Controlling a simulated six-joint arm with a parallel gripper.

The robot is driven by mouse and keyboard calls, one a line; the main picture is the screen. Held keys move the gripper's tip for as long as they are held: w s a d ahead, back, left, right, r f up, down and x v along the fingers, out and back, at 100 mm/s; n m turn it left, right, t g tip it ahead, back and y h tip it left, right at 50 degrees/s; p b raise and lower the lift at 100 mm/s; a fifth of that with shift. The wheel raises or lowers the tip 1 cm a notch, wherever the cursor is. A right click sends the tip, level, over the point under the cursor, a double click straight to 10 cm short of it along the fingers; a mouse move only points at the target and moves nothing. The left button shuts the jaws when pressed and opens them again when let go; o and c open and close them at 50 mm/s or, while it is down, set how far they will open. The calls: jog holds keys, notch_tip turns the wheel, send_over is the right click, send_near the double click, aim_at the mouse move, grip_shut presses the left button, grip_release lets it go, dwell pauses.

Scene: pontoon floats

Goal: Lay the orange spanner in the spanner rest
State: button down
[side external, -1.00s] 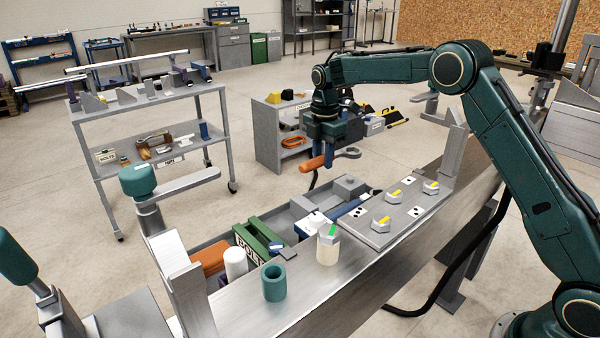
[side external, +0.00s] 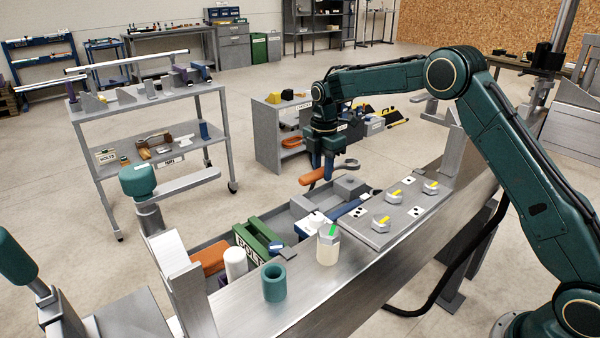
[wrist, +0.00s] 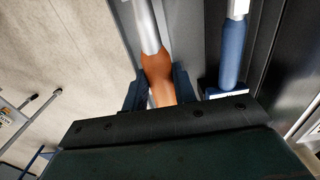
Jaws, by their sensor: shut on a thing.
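The orange spanner (side external: 311,177) is in my gripper (side external: 323,177), held by its orange handle, with its grey head pointing right in the side view. In the wrist view, the orange handle (wrist: 159,75) sits between the two blue fingers and its grey shank runs up the picture. The spanner is in the air above the back of the grey tray. Two grey blocks (side external: 350,187) stand in the tray below it. They may be the spanner rest, but I cannot tell for sure.
A blue-handled tool (wrist: 232,55) lies to the right of the spanner in the wrist view. The tray also holds a green box (side external: 257,240) and a white cylinder (side external: 235,263).

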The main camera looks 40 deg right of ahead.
jog(key=shift+f, duration=2.65)
jog(key=c, duration=1)
grip_release()
jog(key=shift+c, duration=0.2)
notch_tip(320, 180, up, 14)
jog(key=shift+f, duration=0.2)
jog(key=shift+r, duration=0.15)
